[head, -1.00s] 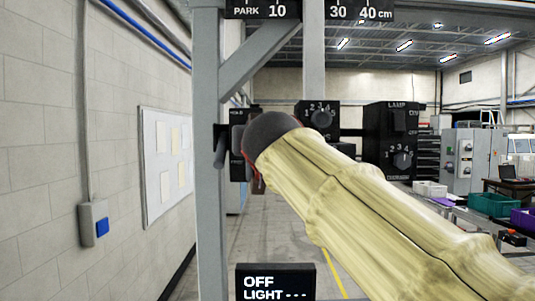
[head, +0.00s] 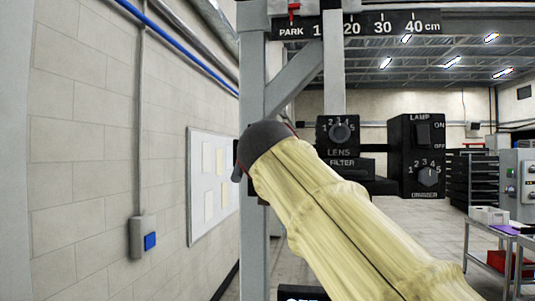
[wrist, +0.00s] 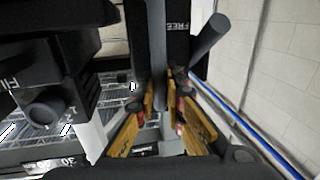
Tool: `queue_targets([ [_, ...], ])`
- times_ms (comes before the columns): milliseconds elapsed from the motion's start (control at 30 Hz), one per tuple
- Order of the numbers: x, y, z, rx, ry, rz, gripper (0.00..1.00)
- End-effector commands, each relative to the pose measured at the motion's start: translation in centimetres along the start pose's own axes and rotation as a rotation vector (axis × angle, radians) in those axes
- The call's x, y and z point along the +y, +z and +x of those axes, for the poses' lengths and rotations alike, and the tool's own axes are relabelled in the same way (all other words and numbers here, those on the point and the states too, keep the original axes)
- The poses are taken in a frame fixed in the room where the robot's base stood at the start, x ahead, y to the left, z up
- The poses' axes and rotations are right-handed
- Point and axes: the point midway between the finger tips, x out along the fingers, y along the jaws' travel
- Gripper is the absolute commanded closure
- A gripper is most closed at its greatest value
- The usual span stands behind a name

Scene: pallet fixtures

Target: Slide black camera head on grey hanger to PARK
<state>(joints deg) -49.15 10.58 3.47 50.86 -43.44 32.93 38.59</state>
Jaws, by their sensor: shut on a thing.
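The black unit marked LENS and FILTER (head: 338,137), with a round knob, hangs below the grey hanger (head: 335,65). A red pointer (head: 293,14) stands at PARK on the black scale (head: 385,24). In the wrist view, my gripper (wrist: 162,90) is shut on a dark grey upright bar (wrist: 157,45), its orange-sided fingers on either side. Behind the bar is a black block marked FREE (wrist: 177,45), with a dark round lever (wrist: 208,38) to the right. In the head view my wrist hides the fingers and the held bar.
A black box marked LAMP and DIMMER (head: 423,155) hangs to the right. A white board (head: 212,185) is on the left wall. A trolley (head: 490,255) and cabinets are at the right.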

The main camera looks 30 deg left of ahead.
Motion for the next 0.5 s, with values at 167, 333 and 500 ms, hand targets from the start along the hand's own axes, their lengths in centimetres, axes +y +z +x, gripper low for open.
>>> queue_targets([
  [167,-0.24,-0.15,-0.06,0.004,-0.005,0.002,0.8],
  [333,-0.16,-0.11,-0.05,0.003,-0.004,0.001,0.71],
  [500,-0.1,-0.08,-0.04,0.002,-0.003,0.001,0.71],
])
